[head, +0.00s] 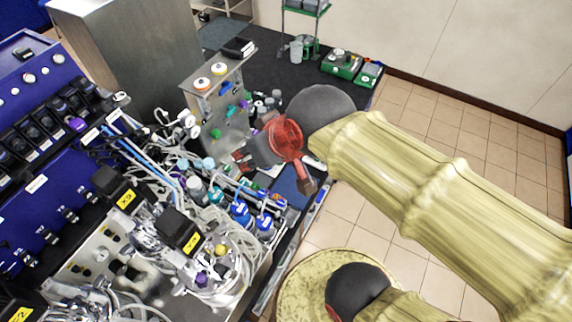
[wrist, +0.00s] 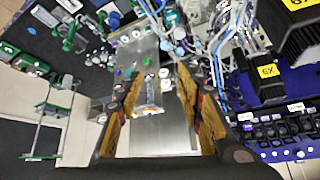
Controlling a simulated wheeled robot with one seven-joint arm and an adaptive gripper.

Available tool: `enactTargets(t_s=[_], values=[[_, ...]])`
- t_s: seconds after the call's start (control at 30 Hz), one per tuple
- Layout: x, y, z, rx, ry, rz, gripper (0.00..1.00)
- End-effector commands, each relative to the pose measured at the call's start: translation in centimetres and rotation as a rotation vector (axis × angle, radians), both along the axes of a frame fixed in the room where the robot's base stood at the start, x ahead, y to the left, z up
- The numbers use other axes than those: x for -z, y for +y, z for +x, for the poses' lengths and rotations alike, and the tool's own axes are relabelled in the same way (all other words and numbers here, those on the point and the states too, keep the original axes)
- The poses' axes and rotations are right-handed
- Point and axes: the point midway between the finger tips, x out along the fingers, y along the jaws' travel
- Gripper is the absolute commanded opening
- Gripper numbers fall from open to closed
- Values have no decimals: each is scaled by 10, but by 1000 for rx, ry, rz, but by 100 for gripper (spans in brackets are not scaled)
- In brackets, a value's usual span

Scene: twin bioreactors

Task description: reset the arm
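My arm reaches in from the right in the head view, in a yellow sleeve, with a dark wrist and a red part near its end. My gripper (head: 262,150) hangs over the bench beside the bioreactor equipment; its fingers are hard to make out there. In the wrist view my gripper (wrist: 157,85) shows two fingers with orange-brown pads, spread well apart. Nothing is held between them; a grey metal panel with coloured knobs (wrist: 148,72) shows through the gap. I cannot tell the distance from the fingers to that panel.
A bioreactor (head: 125,195) with yellow labels, tubing and bottles (head: 240,212) crowds the bench left of and below my gripper. A steel cabinet (head: 125,50) stands behind. Green devices (head: 342,65) sit at the far bench end. The tiled floor (head: 445,118) at right looks clear.

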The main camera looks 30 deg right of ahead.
Motion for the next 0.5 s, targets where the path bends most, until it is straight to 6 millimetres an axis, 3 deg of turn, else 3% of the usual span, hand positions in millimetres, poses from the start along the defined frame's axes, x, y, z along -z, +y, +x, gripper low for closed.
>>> enactTargets(t_s=[0.03,0.1,0.2,0.5], values=[[5,-18,-17,51,34,-15,37],[13,-35,-36,103,80,-32,37],[18,-48,-52,145,116,-45,37],[20,-50,-56,154,128,-49,37]])
